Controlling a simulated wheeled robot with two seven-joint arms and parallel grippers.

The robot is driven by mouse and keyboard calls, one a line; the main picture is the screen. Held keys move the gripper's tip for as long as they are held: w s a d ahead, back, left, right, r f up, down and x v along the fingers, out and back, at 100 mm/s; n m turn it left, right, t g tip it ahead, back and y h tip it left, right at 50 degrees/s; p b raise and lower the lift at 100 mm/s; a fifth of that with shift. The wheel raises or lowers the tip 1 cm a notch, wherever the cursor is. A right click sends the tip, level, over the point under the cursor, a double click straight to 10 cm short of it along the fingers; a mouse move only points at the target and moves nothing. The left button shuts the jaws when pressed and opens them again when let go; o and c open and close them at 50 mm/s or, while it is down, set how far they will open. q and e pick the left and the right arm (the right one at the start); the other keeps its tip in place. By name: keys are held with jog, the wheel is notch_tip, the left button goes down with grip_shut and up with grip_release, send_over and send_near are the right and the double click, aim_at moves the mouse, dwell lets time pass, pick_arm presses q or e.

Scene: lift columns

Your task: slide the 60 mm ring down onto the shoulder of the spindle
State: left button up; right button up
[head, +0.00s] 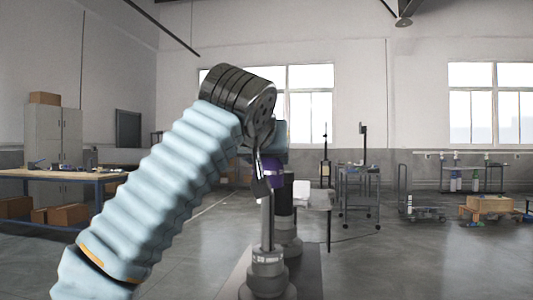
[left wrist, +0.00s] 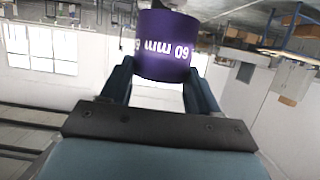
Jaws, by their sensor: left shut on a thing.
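The 60 mm ring is a purple band (left wrist: 168,45) whose label reads upside down in the left wrist view. My left gripper (left wrist: 162,85) is shut on it, one finger at each side. In the head view the ring (head: 275,174) shows partly behind my left gripper (head: 261,172). A grey spindle (head: 267,222) stands upright below it, with a wider labelled foot (head: 267,272). The ring is near the spindle's upper end. The gripper hides that end, so I cannot tell whether the ring is around it. My right gripper is not in view.
A second post with a dark upper part (head: 285,205) stands close behind the spindle. Both stand on a dark slab (head: 308,275). A workbench (head: 62,175) is at the left, and a trolley (head: 358,185) is farther back.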

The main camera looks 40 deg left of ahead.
pick_arm(q)
jog(key=shift+s+d+r, duration=0.1)
jog(key=shift+s+d, duration=0.05)
jog(key=shift+s, duration=0.1)
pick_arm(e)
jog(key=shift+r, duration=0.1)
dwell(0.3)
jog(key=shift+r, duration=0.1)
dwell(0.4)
pick_arm(q)
jog(key=shift+w, duration=0.1)
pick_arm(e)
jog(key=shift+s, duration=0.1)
